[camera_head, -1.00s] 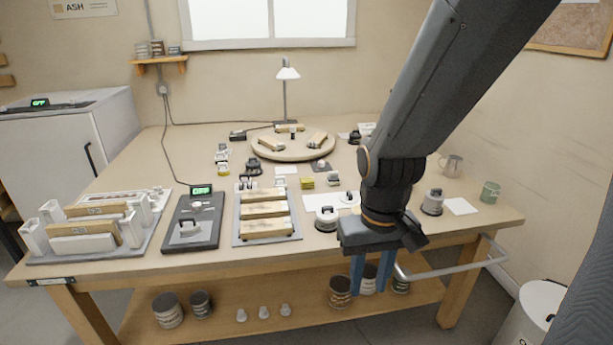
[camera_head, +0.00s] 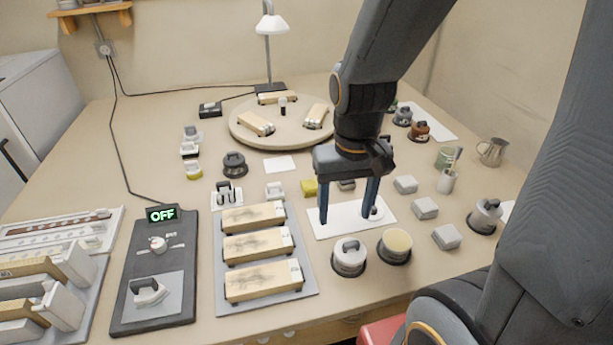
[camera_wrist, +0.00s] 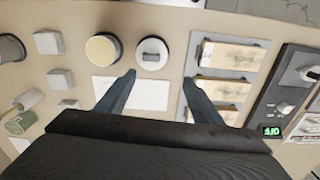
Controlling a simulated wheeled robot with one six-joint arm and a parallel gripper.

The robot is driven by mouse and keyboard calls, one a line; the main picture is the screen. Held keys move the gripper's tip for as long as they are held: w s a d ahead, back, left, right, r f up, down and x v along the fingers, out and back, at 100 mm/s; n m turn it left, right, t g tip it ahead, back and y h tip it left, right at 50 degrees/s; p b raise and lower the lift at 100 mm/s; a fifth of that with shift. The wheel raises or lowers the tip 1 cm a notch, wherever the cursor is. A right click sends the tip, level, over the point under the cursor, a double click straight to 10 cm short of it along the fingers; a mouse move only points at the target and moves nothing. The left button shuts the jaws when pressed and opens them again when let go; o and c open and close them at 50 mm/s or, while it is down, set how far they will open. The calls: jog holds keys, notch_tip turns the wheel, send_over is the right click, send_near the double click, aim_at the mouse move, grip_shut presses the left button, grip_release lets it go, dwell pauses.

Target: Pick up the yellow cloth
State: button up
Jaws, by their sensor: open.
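The yellow cloth (camera_head: 309,187) looks like a small folded yellow block. It lies on the bench just behind and left of the white sheet (camera_head: 331,231). My gripper (camera_head: 347,217) is open and empty, with its blue fingers pointing down over the white sheet. Its left finger is in front of the cloth and slightly right of it. The fingers also show in the wrist view (camera_wrist: 158,78), with the white sheet between and beyond them. I cannot make out the cloth in the wrist view; the gripper body covers much of it.
A white-lidded jar (camera_head: 349,256) and a yellow-topped jar (camera_head: 396,245) stand in front of the sheet. Several pale blocks (camera_head: 425,208) lie to its right. A tray of wooden blocks (camera_head: 309,288) is at left. A round turntable (camera_head: 284,134) stands behind.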

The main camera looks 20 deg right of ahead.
jog(key=w+m, duration=0.3)
jog(key=w, duration=0.1)
jog(key=w+f+m, duration=0.1)
jog(key=w+m, duration=0.1)
jog(key=w, duration=0.3)
jog(key=w+m+p, duration=0.1)
jog(key=w+m, duration=0.2)
jog(key=w, duration=0.1)
jog(key=shift+w+d+f+m, duration=0.15)
jog(key=shift+w+f+m, duration=0.15)
jog(key=shift+f, duration=0.05)
jog(key=m, duration=0.8)
send_over(311, 183)
jog(key=s, duration=0.1)
jog(key=f, duration=0.4)
jog(key=shift+d+f+p, duration=0.1)
jog(key=shift+d+p, duration=0.2)
jog(key=shift+w+f+m, duration=0.2)
jog(key=shift+f+m, duration=0.1)
jog(key=shift+f, duration=0.3)
jog(key=shift+w+a+f+p, duration=0.15)
jog(key=shift+f+p, duration=0.35)
jog(key=shift+f, duration=1.2)
jog(key=shift+w+a+f+p, duration=0.15)
jog(key=shift+f+p, duration=0.3)
jog(key=shift+f, duration=1.25)
jog(key=c, duration=1.1)
